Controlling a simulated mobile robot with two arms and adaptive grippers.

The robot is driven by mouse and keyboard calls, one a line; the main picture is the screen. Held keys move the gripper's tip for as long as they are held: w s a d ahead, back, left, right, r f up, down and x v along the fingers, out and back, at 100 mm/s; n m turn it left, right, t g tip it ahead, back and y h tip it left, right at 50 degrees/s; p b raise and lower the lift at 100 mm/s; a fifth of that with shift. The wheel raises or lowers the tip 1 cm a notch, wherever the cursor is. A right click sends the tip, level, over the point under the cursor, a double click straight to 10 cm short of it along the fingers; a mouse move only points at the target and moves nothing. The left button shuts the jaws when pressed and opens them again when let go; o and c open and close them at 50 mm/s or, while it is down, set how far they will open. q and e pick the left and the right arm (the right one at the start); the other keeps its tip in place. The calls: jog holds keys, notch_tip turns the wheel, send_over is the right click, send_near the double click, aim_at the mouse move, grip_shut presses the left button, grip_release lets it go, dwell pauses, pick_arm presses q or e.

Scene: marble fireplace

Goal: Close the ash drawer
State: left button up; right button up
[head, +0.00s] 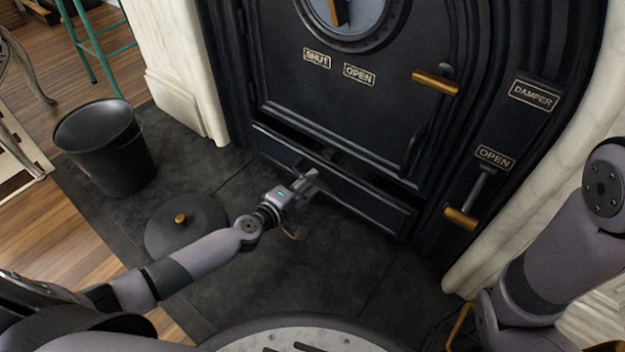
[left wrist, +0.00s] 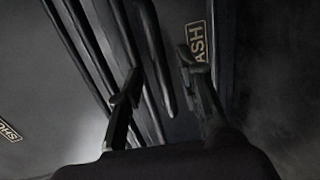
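The ash drawer (head: 372,208) is a dark panel low on the black stove front, below the big door. It stands out from the stove, with a dark gap (head: 335,155) showing above its front. My left gripper (head: 311,181) is at the drawer front, left of its middle, and hides part of it. In the left wrist view its two fingers (left wrist: 160,85) are apart, with nothing clearly held between them. The drawer's ASH label (left wrist: 198,44) shows just beyond the right finger. I cannot tell whether a finger touches the drawer. My right gripper is out of view.
A black bucket (head: 108,150) and a round lid with a brass knob (head: 185,232) are on the dark hearth (head: 330,270) at left. The damper lever (head: 462,217) hangs at right, and the door handle (head: 436,83) is above the drawer. The hearth before the drawer is clear.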

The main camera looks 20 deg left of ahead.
pick_arm(q)
jog(key=shift+x, duration=0.95)
jog(key=shift+c, duration=0.5)
jog(key=c, duration=0.7)
jog(key=shift+w+r, duration=0.15)
jog(key=shift+r, duration=0.05)
